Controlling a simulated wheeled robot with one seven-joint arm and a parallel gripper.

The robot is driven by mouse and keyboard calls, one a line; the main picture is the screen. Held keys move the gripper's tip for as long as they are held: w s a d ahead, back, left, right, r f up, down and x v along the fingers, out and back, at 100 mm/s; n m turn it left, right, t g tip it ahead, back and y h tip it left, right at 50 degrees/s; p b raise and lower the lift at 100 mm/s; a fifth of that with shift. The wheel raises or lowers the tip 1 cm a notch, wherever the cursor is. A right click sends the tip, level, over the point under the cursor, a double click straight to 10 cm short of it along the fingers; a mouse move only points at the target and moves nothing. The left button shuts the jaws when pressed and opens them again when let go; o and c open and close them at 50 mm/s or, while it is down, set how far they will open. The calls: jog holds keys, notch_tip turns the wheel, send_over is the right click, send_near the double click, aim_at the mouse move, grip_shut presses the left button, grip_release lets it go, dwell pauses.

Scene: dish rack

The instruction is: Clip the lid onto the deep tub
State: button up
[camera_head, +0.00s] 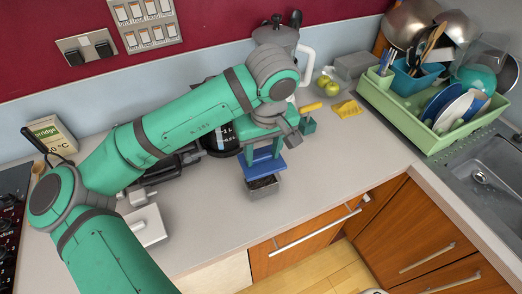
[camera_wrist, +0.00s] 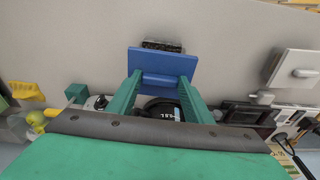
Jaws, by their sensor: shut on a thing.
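A blue lid (camera_head: 263,168) with a raised grip is held in my gripper (camera_head: 262,153). In the wrist view the lid (camera_wrist: 162,62) sits between both green fingertips of my gripper (camera_wrist: 160,82), which are shut on its grip. The deep tub (camera_head: 264,190) is grey, see-through and filled with something dark. It stands on the counter below and just in front of the lid in the head view. In the wrist view the tub (camera_wrist: 163,44) shows past the lid's far edge; the lid hides the rest. I cannot tell whether lid and rim touch.
A white flat piece with a handle (camera_head: 146,225) lies on the counter to the left. Dark appliances stand behind my arm. A yellow sponge (camera_head: 347,109) and a green dish rack (camera_head: 420,115) are to the right. The counter right of the tub is clear.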

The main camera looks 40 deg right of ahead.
aim_at(263, 163)
jog(key=shift+f, duration=2.4)
jog(key=shift+f, duration=1)
jog(key=o, duration=1.5)
jog(key=shift+o, duration=0.2)
jog(key=shift+r, duration=3.55)
jog(key=shift+s, duration=0.1)
